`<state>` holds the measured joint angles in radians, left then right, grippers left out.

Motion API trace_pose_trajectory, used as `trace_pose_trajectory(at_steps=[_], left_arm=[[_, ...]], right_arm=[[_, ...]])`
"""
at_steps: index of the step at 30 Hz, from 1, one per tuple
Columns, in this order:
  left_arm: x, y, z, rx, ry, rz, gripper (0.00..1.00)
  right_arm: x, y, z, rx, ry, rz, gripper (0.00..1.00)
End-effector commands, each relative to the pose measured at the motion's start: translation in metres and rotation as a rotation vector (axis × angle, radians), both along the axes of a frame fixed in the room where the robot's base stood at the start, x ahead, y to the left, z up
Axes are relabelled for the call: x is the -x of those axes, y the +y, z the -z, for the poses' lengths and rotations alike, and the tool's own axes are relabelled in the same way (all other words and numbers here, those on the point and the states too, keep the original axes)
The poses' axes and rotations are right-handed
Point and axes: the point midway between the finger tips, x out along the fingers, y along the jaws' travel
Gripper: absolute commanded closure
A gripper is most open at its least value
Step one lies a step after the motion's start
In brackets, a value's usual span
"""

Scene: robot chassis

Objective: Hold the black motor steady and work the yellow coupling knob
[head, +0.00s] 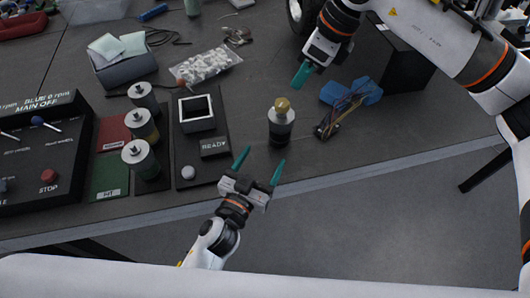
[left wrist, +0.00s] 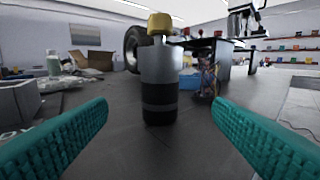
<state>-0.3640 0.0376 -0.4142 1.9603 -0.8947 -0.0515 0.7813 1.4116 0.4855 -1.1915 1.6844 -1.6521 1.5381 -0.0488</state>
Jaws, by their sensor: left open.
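The motor (head: 281,128) stands upright on the dark table, silver above and black below. In the left wrist view the motor (left wrist: 158,85) stands ahead, centred between my fingers but beyond their tips. The yellow coupling knob (head: 282,104) sits on top of it, and it also shows in the left wrist view (left wrist: 159,23). My left gripper (head: 262,165) is open and empty on the near side of the motor, its teal fingers spread towards it. My right gripper (head: 301,76) is above and behind the motor, slightly right of the knob, apart from it; its finger gap is unclear.
Three similar motors (head: 141,127) stand at left beside red and green pads (head: 108,176). A READY fixture (head: 214,147) with a white-framed box lies left of the motor. A blue block with wires (head: 348,100) lies right. A control panel (head: 40,150) is far left.

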Motion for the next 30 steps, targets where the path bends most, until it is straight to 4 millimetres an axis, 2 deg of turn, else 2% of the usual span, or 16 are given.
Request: trace_pose_trajectory(at_steps=[5, 18, 24, 30], left_arm=[[-0.019, -0.007, 0.0, -0.002, 0.0, -0.001, 0.25], [-0.093, -0.035, 0.0, -0.001, 0.002, -0.002, 0.25], [-0.108, -0.041, 0.001, 0.0, 0.003, -0.001, 0.25], [-0.11, -0.042, 0.001, 0.0, 0.004, -0.001, 0.25]], right_arm=[[0.0, 0.0, 0.0, 0.0, 0.0, 0.0, 0.64], [0.0, 0.0, 0.0, 0.0, 0.0, 0.0, 0.64], [0.0, 0.0, 0.0, 0.0, 0.0, 0.0, 0.64], [0.0, 0.0, 0.0, 0.0, 0.0, 0.0, 0.64]])
